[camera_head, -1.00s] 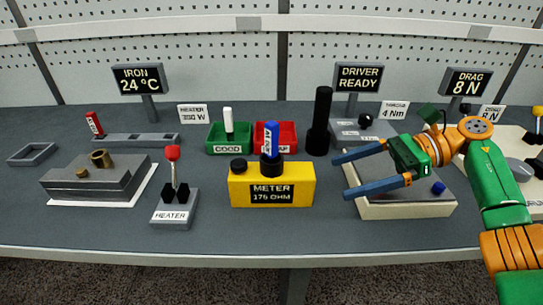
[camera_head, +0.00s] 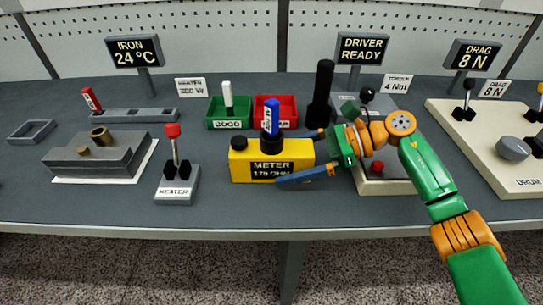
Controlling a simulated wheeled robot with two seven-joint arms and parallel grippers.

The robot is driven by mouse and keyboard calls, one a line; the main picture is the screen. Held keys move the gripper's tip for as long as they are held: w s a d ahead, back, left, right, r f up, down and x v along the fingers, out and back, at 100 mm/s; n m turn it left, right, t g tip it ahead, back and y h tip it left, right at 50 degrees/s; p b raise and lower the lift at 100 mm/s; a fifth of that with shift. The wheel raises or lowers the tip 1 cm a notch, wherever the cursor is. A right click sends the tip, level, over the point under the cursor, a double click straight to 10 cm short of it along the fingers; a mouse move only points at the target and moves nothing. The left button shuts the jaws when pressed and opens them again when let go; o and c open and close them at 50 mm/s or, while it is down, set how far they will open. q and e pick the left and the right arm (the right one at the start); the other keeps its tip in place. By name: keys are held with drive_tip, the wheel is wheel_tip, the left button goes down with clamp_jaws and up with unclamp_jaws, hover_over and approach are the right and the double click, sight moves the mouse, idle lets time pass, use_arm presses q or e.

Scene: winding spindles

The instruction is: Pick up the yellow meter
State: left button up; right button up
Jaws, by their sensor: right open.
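The yellow meter (camera_head: 240,172) sits on the bench in the middle, with a black label reading METER and a value in OHM. A blue spindle (camera_head: 272,117) with a white label stands upright in a black socket on its top, and a black knob (camera_head: 239,144) is at its top left. My right gripper (camera_head: 294,158) comes in from the right, open, at the meter's right end. Its near finger lies in front of the meter's lower right; its far finger is at the back, partly hidden. Whether the fingers touch the meter, I cannot tell. My left gripper is not in view.
Green GOOD (camera_head: 215,117) and red (camera_head: 287,112) bins stand close behind the meter. A tall black cylinder (camera_head: 321,90) stands behind my gripper. The heater lever box (camera_head: 177,190) is left of the meter. Bench front is clear.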

sight(293, 148)
clamp_jaws()
drive_tip(key=shift+r, duration=0.55)
wheel_tip(293, 148, up, 2)
drive_tip(key=shift+s+r+b, duration=0.1)
drive_tip(key=shift+r+b, duration=0.05)
drive_tip(key=shift+b, duration=0.4)
drive_tip(key=s+a+r+b, duration=0.1)
drive_tip(key=s+r+b, duration=0.2)
drive_tip(key=s+r, duration=0.6)
drive_tip(key=s, duration=0.4)
drive_tip(key=shift+s+r, duration=0.3)
drive_tip(key=shift+s, duration=0.05)
